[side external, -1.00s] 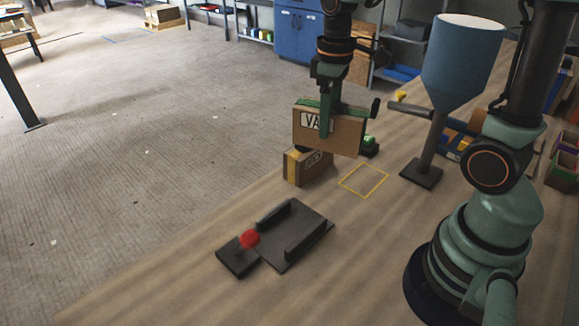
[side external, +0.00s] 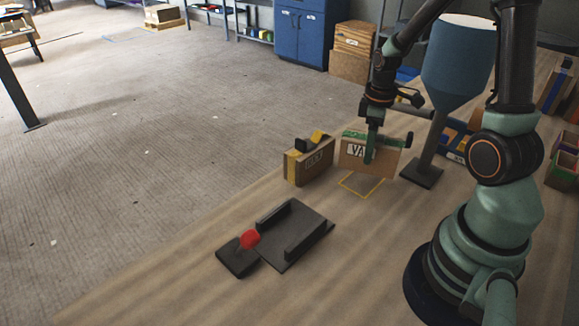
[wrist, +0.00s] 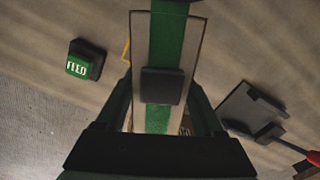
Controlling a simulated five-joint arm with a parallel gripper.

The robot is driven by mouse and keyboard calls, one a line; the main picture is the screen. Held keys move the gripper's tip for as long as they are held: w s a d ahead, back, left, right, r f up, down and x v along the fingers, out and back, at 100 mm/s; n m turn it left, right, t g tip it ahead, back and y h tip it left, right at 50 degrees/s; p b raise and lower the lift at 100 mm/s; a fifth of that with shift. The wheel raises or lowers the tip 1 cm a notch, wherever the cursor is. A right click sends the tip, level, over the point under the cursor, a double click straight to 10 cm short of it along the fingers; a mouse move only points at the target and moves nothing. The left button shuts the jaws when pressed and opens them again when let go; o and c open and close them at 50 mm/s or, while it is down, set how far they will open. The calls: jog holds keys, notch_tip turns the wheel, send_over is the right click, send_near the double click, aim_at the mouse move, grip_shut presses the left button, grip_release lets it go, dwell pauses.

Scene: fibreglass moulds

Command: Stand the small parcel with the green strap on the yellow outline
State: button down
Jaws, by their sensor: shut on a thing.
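The cardboard parcel with the green strap (side external: 388,160) has a white label and is upright in my gripper (side external: 370,150). In the wrist view its green-strapped top (wrist: 170,40) lies between my two fingers (wrist: 163,110). The parcel's lower edge is over the far part of the yellow outline (side external: 360,194). I cannot tell whether it touches the table. The near corner of the outline shows in front of the parcel; the far part is hidden. A sliver of the outline shows in the wrist view (wrist: 126,48).
A dark fixture with a red knob (side external: 250,239) lies in front. A blue hopper on a stand (side external: 455,70) is right. A green FEED block (wrist: 85,60) is nearby.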

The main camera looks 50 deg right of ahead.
jog(key=shift+f, duration=2)
jog(key=shift+f, duration=0.1)
grip_release()
notch_tip(320, 180, up, 11)
jog(key=shift+r, duration=0.1)
jog(key=shift+a+r, duration=0.15)
jog(key=shift+r, duration=0.4)
jog(key=a+r+m+t, duration=0.2)
jog(key=a+r, duration=0.2)
jog(key=a, duration=0.4)
jog(key=s+a+r+m+t, duration=0.1)
jog(key=a+r+m+t, duration=0.1)
jog(key=a+r, duration=0.3)
jog(key=a+t, duration=0.1)
jog(key=a, duration=0.2)
jog(key=shift+m+t, duration=0.3)
